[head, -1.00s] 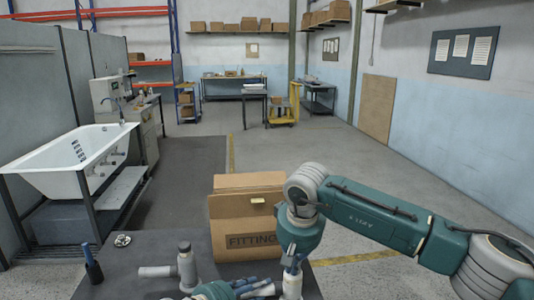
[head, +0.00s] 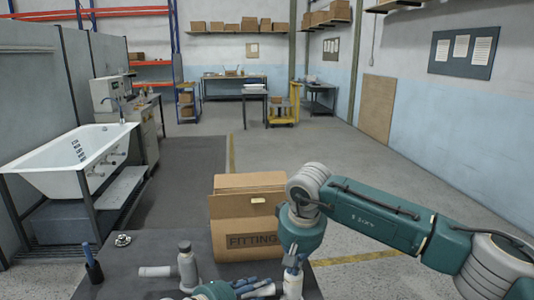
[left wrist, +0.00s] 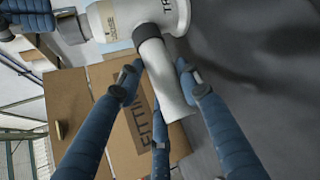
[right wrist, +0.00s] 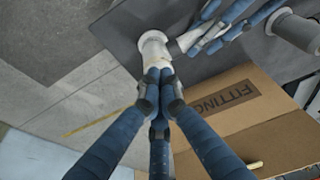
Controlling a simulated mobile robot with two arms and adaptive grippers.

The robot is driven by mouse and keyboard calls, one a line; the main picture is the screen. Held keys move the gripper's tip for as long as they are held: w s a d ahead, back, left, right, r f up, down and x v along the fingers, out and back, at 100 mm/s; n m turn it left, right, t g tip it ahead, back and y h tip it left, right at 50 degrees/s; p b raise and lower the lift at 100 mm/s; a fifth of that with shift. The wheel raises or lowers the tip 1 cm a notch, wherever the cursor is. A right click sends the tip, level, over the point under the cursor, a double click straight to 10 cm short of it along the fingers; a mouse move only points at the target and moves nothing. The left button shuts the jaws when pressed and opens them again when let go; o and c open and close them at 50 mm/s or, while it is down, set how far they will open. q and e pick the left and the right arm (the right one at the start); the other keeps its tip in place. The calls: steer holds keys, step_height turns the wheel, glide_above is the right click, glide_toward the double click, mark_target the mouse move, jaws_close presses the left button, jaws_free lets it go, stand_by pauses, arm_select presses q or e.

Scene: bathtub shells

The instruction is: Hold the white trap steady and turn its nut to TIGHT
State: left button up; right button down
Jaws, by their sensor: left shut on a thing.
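The white trap (head: 292,284) stands at the front edge of the dark bench, partly cut off by the head view. In the left wrist view its white body (left wrist: 142,14) carries partly visible lettering. My left gripper (left wrist: 160,82) is closed around its pale side pipe (left wrist: 163,80). My right gripper (head: 293,262) is over the top of the trap. In the right wrist view (right wrist: 160,85) its fingertips are close together at the trap's white top end (right wrist: 156,48). The fingers hide the nut, so I cannot tell whether they grip it. No TIGHT mark is readable.
A cardboard box (head: 240,212) marked FITTING stands just behind my grippers. A grey trap-like fitting (head: 187,264), a blue-handled tool (head: 92,264) and a small metal part (head: 122,240) are on the bench (head: 140,290) to the left. A white bathtub (head: 75,165) is farther left.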

steer(key=d, duration=0.3)
steer(key=shift+w+f, duration=0.25)
stand_by(0.4)
steer(key=shift+r, duration=0.1)
steer(key=shift+s, duration=0.15)
